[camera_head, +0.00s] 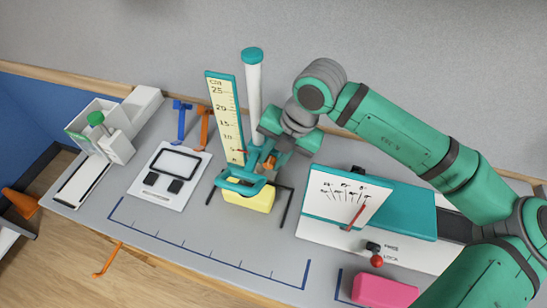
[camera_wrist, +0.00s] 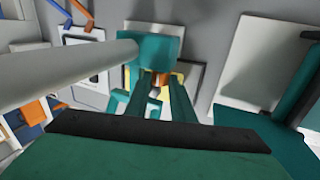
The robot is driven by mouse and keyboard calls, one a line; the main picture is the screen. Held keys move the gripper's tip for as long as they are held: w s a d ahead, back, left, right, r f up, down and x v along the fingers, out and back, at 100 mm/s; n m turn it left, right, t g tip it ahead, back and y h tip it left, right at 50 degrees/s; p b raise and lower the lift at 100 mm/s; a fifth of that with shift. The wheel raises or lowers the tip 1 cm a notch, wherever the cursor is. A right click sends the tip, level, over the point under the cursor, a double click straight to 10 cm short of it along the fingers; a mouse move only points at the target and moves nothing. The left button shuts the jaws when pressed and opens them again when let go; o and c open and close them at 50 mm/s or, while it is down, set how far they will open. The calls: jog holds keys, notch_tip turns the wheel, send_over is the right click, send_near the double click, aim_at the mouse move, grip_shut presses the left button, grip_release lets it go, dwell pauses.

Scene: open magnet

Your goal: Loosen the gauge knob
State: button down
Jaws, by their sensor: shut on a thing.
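The height gauge has a cream scale board (camera_head: 224,108) in a teal frame, marked up to 25, and a white post (camera_head: 254,92) with a teal cap. A small orange part (camera_head: 270,163), which looks like the gauge knob, sits low beside the post. My gripper (camera_head: 267,160) is there, shut on it; the fingers partly hide it. In the wrist view the orange knob (camera_wrist: 163,77) shows between the teal fingers (camera_wrist: 150,95), below a teal block. A teal base piece (camera_head: 240,182) and a yellow block (camera_head: 250,198) lie just below my gripper.
A white panel with a dial and red needle (camera_head: 345,197) stands to the right, with a red-tipped lever (camera_head: 376,260). A pink block (camera_head: 384,291) is at the front edge. On the left are a white tablet-like plate (camera_head: 168,175), blue and orange brackets (camera_head: 181,118), and a white box (camera_head: 117,145).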

jog(key=shift+s, duration=0.1)
jog(key=shift+a, duration=0.1)
dwell(0.4)
jog(key=c, duration=1.5)
grip_release()
